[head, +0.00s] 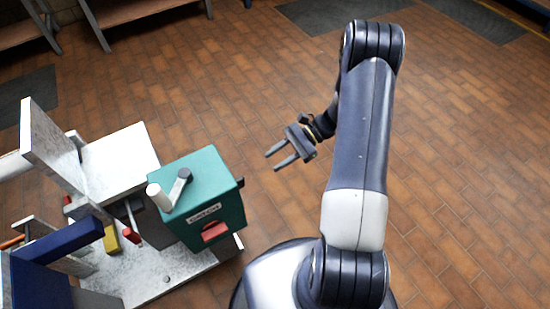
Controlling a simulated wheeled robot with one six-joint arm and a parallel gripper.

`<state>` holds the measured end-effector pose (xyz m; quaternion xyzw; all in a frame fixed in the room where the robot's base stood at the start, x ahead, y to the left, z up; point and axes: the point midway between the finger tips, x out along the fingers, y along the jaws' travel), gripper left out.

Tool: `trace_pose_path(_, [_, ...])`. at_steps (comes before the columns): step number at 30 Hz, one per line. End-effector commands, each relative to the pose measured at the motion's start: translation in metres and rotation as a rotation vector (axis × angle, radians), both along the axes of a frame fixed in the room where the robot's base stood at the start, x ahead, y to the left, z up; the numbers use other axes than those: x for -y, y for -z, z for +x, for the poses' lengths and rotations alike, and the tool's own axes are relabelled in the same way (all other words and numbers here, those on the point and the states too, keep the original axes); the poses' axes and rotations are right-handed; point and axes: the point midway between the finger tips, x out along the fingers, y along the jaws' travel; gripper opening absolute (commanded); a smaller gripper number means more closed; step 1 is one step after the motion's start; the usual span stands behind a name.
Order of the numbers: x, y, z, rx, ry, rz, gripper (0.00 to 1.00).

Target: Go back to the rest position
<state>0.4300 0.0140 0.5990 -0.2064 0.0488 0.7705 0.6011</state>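My gripper (277,160) is at the middle of the head view, at the end of my arm. Its two fingers point left and are apart, with nothing between them. It hangs in free air to the right of a teal box (218,180), with a gap between them. The teal box has a crank with a white knob on top, and a label and a red part on its front.
The teal box stands on a grey-white bench (155,281) at the lower left. The bench also bears a white block (120,155), a blue part (60,240) and a small yellow piece (111,240). Brick floor (470,150) is clear to the right. Wooden furniture stands at the back left.

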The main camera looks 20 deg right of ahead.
Motion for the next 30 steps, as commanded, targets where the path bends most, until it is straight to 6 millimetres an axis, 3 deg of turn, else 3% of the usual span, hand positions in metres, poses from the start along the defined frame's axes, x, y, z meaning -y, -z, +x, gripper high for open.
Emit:
trace_pose_path(8, [-0.013,0.006,-0.003,-0.001,-0.002,0.0,0.35])
trace_pose_path(24, [-0.095,0.04,-0.021,-0.001,-0.003,0.0,0.35])
trace_pose_path(30, [-0.098,0.041,-0.021,0.027,0.002,0.007,0.35])
